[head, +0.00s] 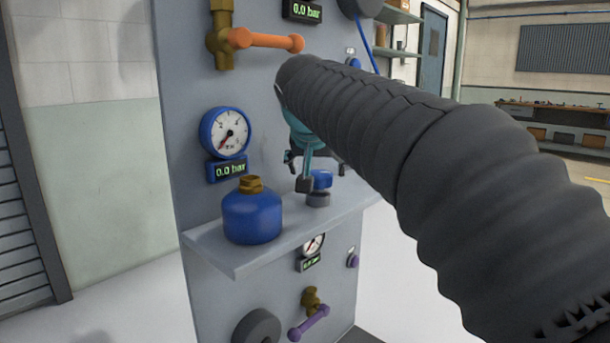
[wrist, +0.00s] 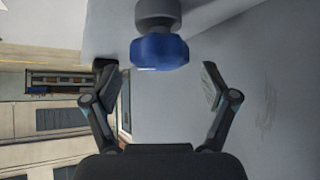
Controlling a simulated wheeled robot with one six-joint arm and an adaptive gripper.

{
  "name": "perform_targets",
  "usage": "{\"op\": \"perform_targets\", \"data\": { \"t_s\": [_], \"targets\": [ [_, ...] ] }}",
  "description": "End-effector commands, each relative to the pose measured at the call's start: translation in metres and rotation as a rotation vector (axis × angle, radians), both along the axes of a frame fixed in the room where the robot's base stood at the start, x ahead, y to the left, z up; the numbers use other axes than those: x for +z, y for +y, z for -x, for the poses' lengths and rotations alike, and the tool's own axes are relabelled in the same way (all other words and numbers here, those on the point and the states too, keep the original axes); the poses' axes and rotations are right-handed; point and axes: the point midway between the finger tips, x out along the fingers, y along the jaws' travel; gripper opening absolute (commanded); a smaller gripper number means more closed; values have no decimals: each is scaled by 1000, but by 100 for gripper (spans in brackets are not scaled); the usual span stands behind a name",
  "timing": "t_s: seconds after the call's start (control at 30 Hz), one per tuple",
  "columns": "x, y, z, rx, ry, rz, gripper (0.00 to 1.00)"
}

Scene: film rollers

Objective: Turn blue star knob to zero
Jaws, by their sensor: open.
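A blue faceted knob (wrist: 160,52) on a grey round base shows at the top centre of the wrist view. In the head view the blue knob (head: 321,179) stands on its grey base at the shelf, partly hidden by my gripper. My gripper (wrist: 160,80) is open, with one finger to each side of the knob's front end and a visible gap on both sides. In the head view my gripper (head: 318,172) is at the knob, and my arm hides part of the panel behind it. No scale on the knob is readable.
A blue canister (head: 252,214) stands left on the grey shelf (head: 215,248). Above it are a blue gauge (head: 224,133), a 0.0 bar display (head: 227,170) and an orange lever (head: 265,40). A purple lever (head: 309,324) and small gauge (head: 313,244) sit below the shelf.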

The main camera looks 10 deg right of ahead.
Motion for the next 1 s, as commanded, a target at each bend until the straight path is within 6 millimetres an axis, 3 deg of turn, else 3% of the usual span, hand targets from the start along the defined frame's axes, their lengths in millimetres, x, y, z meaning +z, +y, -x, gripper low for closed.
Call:
{"op": "perform_targets", "data": {
  "t_s": [0.2,0.57,0.83,1.0],
  "targets": [
    [-16,-6,-15,0,1,0,84],
    [-19,-7,-18,0,0,0,84],
    [-19,-7,-18,0,0,0,25],
    [-19,-7,-18,3,0,0,24]
  ]
}}
